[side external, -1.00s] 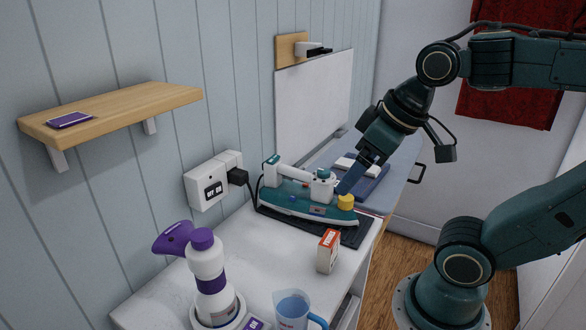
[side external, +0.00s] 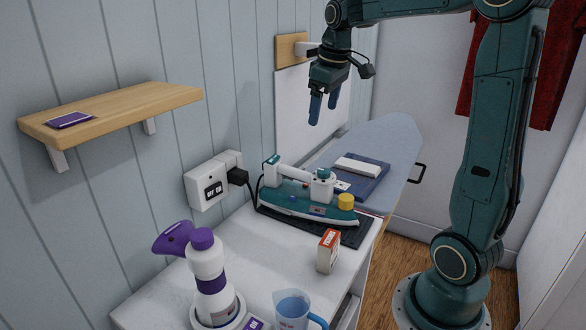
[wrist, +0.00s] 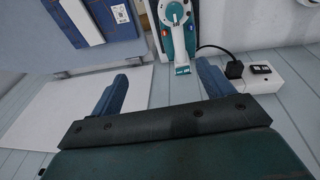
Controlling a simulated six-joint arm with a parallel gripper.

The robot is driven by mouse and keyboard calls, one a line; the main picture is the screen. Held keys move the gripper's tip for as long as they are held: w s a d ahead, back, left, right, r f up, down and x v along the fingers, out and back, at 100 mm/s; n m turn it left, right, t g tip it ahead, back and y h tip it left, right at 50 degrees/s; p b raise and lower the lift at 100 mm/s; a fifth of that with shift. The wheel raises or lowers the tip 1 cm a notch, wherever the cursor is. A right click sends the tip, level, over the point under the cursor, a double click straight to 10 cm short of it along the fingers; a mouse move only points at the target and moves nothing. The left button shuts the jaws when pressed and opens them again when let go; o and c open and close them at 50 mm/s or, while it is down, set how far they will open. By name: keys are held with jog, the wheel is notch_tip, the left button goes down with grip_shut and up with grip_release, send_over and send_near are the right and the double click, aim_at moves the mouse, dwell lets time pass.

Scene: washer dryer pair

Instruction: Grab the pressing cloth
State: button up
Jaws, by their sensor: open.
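A folded white cloth (side external: 358,166), which looks like the pressing cloth, lies on a folded blue garment (side external: 366,187) on the ironing board (side external: 396,138). In the wrist view, the white cloth (wrist: 80,17) shows cut off at the top left, on the blue garment (wrist: 108,22). My gripper (side external: 323,110) is open and empty, fingers pointing down. It hangs well above the counter and board, in front of the white wall panel, up and left of the cloth in the side view. Both fingers (wrist: 162,76) show in the wrist view with nothing between them.
A teal-and-white iron (side external: 310,203) sits on a dark mat, its cord running to a wall socket box (side external: 212,180). A red-and-white box (side external: 328,251), purple-and-white steamer (side external: 207,270) and blue jug (side external: 292,310) stand nearer. A wooden shelf (side external: 140,105) juts from the wall.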

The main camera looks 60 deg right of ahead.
jog(key=d+f+g, duration=0.1)
jog(key=d+f, duration=0.4)
jog(key=d, duration=0.7)
jog(key=d+f+g+y, duration=0.1)
jog(key=d+f, duration=0.5)
jog(key=d, duration=0.6)
jog(key=shift+d, duration=0.3)
jog(key=shift+s+f, duration=0.1)
jog(key=shift+f, duration=0.1)
send_over(352, 163)
notch_tip(352, 163, down, 8)
jog(key=shift+s+a+f, duration=0.1)
jog(key=shift+s+a, duration=0.05)
jog(key=shift+f, duration=0.1)
jog(key=shift+f, duration=2.6)
